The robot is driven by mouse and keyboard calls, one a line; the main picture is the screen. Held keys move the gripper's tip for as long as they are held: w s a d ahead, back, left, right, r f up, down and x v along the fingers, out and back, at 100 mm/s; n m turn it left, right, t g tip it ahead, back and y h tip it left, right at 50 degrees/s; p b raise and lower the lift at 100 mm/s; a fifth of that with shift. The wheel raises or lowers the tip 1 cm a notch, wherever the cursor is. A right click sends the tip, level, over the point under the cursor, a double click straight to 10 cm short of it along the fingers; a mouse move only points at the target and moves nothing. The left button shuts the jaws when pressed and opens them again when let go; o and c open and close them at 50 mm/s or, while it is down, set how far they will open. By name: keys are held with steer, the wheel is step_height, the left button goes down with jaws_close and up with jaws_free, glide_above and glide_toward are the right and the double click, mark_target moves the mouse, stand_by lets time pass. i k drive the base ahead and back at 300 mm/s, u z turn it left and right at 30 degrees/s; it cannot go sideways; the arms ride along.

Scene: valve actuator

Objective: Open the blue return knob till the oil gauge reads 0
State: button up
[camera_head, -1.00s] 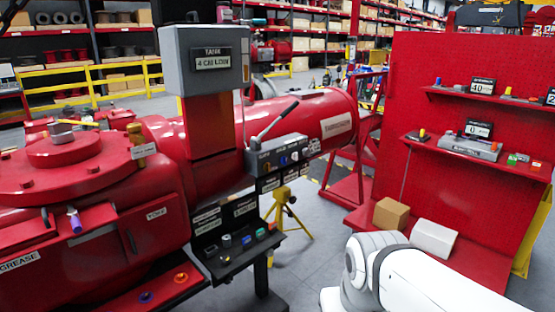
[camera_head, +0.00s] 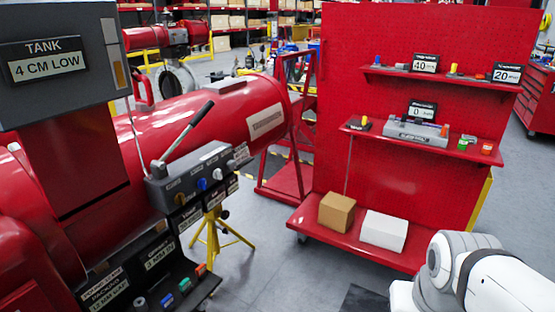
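A small blue knob (camera_head: 202,184) sits on the front of the grey pump block (camera_head: 190,172), between a dark knob on its left and a white knob (camera_head: 217,174) on its right. A long dark-gripped lever (camera_head: 187,130) rises from the block. The small labels beside the knobs are too blurred to read. A grey box above carries a display (camera_head: 43,60) reading "TANK 4 CM LOW". I cannot tell which display is the oil gauge. My gripper is out of view; only my white arm shows at the lower right.
A red pegboard stand (camera_head: 400,190) on the right holds shelves with small displays reading 40, 0 and 20. Grey floor (camera_head: 270,255) is open between.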

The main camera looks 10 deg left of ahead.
mark_target(202, 183)
steer(key=u, duration=0.05)
steer(key=i, duration=1.1)
steer(key=u, duration=0.65)
steer(key=k, duration=0.85)
steer(key=u, duration=0.1)
steer(key=i, duration=0.95)
steer(key=z, duration=0.1)
